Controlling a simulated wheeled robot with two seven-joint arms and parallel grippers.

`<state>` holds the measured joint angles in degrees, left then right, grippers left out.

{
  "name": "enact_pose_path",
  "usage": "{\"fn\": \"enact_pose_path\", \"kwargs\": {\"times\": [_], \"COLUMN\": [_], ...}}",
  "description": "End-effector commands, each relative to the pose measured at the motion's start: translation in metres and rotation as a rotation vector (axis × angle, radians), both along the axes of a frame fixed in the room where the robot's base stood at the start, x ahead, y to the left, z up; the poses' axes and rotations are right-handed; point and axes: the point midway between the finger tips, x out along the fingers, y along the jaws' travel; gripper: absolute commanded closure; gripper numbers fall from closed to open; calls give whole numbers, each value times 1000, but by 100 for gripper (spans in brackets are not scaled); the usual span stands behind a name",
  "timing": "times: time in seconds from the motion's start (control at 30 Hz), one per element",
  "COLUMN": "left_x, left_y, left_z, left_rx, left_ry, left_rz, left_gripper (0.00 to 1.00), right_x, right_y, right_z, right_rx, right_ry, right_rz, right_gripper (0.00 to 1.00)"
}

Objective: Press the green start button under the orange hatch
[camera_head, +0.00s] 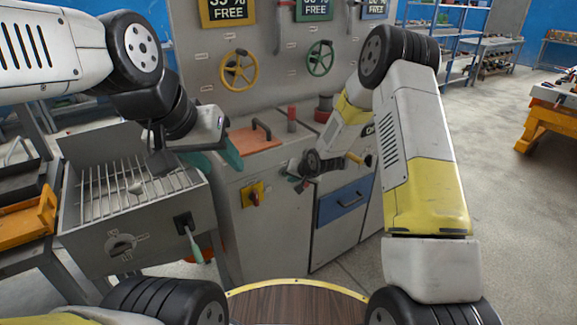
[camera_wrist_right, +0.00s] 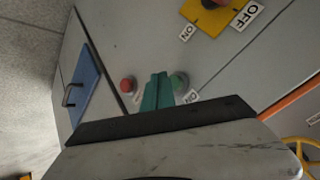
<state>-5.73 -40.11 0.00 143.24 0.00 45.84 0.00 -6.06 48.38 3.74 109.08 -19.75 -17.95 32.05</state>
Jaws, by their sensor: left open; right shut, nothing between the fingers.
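The green button (camera_wrist_right: 180,82) is on the cabinet's front face in the right wrist view, beside an ON label. A red button (camera_wrist_right: 128,85) sits to its left. My right gripper (camera_wrist_right: 157,78) is shut and empty, its teal fingertips between the two buttons and overlapping the green one's edge in the picture. I cannot tell whether they touch it. In the head view my right gripper (camera_head: 291,179) hides that spot. My left gripper (camera_head: 214,160) is open and empty, left of the hatch.
A yellow-plated rotary switch (camera_head: 253,194) and a blue drawer (camera_head: 343,202) are on the cabinet front. A grill-like box (camera_head: 136,233) with a lever stands at left. A red post (camera_head: 291,119) rises beside the hatch.

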Motion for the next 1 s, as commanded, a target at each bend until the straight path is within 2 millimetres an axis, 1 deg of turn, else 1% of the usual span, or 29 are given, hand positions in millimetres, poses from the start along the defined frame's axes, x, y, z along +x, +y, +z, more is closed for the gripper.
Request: {"fn": "enact_pose_path", "kwargs": {"times": [0.37, 0.67, 1.0], "left_x": [0, 0, 0], "left_y": [0, 0, 0], "left_z": [0, 0, 0], "left_rx": [0, 0, 0], "left_ry": [0, 0, 0], "left_rz": [0, 0, 0], "left_gripper": [52, 52, 52], "right_x": [0, 7, 7], "right_y": [0, 5, 5], "right_z": [0, 0, 0], "right_rx": [0, 1, 0], "right_ry": [0, 0, 0], "right_rz": [0, -1, 0], "right_gripper": [100, 100, 100]}}
